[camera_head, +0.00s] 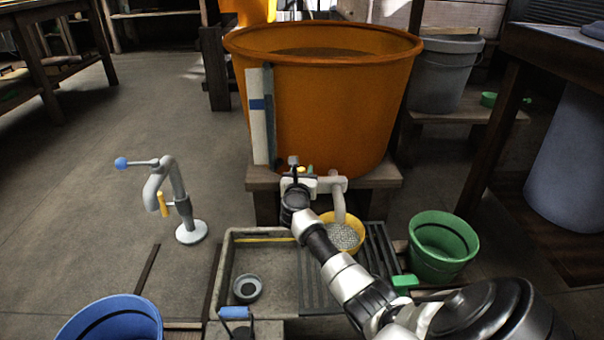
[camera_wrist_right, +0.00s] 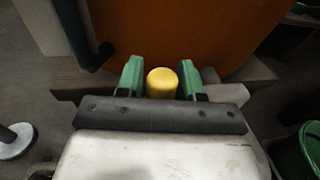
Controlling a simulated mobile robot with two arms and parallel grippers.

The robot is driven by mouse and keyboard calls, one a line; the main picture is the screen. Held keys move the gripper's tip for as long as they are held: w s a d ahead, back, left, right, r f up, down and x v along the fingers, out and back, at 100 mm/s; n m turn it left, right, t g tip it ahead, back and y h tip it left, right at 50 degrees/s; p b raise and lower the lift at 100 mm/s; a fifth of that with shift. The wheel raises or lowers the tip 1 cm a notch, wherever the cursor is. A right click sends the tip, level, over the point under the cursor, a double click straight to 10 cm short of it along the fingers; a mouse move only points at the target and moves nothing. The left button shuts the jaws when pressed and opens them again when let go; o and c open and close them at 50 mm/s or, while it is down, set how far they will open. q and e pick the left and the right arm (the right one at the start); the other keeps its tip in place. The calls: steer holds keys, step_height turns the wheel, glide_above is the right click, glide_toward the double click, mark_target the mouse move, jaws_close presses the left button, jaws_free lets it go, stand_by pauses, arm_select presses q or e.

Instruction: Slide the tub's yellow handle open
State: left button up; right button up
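The orange tub (camera_head: 330,105) stands on a wooden stand, with a grey spout (camera_head: 338,200) low on its front. The tub's yellow handle shows as a small yellow tip (camera_head: 310,168) beside my right gripper (camera_head: 303,170); my wrist hides the rest. In the right wrist view the yellow handle (camera_wrist_right: 162,83) stands between the two green fingers of my right gripper (camera_wrist_right: 162,80). Narrow gaps seem to show beside it, so the fingers look open around it. The orange tub wall (camera_wrist_right: 200,30) is just beyond. My left gripper is not in view.
A yellow bucket (camera_head: 358,238) with grey contents sits under the spout. A green bucket (camera_head: 441,245) and a blue bucket (camera_head: 112,322) flank the sink tray (camera_head: 225,270). A grey standpipe (camera_head: 180,200) with a blue knob stands left. Open floor lies farther left.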

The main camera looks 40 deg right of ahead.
jaws_close()
steer(key=w+a+b, duration=0.2)
steer(key=w+a, duration=0.2)
steer(key=a, duration=0.1)
steer(key=shift+o, duration=1.6)
jaws_free()
steer(key=shift+w+a, duration=0.15)
